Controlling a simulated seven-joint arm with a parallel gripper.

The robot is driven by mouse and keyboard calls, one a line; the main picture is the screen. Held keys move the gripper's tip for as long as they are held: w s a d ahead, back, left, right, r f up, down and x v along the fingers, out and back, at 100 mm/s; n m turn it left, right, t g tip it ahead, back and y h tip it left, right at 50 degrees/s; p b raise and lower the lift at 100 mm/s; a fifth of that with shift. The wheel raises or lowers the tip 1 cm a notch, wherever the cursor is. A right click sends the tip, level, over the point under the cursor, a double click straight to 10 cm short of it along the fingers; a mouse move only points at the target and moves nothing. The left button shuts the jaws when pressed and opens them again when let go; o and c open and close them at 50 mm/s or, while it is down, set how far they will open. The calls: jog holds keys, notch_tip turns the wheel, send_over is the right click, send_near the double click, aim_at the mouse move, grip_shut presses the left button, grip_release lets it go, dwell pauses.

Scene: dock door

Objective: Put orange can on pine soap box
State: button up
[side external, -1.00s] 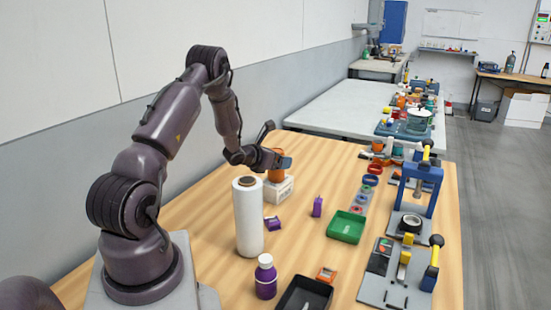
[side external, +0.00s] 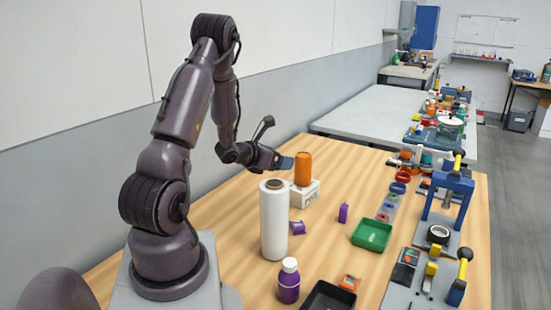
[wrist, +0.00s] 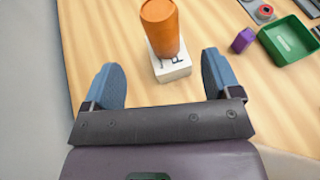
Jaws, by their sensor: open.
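The orange can (side external: 303,168) stands upright on top of the white pine soap box (side external: 304,195) on the wooden table. In the wrist view the orange can (wrist: 160,27) rests on the white box (wrist: 173,68), which has dark lettering on its top. My gripper (side external: 285,162) is to the left of the can in the side view, apart from it. In the wrist view my gripper (wrist: 160,80) has its two blue fingers spread wide with nothing between them, and the can and box lie just beyond the fingertips.
A white roll (side external: 273,220) stands in front of the box. A purple bottle (side external: 289,281), small purple items (side external: 343,212), a green tray (side external: 372,234) and a black tray (side external: 328,297) are nearby. A blue press (side external: 446,200) stands at the right edge.

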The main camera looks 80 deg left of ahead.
jog(key=w+d+r+m+t+h, duration=0.1)
jog(key=w+d+r+m+h, duration=0.35)
jog(key=d, duration=0.25)
jog(key=w+d+r+m+t+h, duration=0.1)
jog(key=w+d+r+m+h, duration=0.25)
jog(key=d+m, duration=0.3)
jog(key=s+d+r+m+g+h, duration=0.1)
jog(key=d+r+m+g+h, duration=0.2)
jog(key=d, duration=0.4)
jog(key=d+r+m+g+h, duration=0.1)
jog(key=d+r+m, duration=0.2)
jog(key=d+m, duration=0.35)
jog(key=s+d+r+m+g+y, duration=0.2)
jog(key=s+d+m, duration=0.3)
jog(key=m, duration=0.5)
jog(key=s+d+r+m+g+y, duration=0.2)
jog(key=s+d+r+m+y, duration=0.1)
jog(key=s+m, duration=0.6)
jog(key=shift+d+m+y, duration=0.5)
jog(key=shift+d+m, duration=0.45)
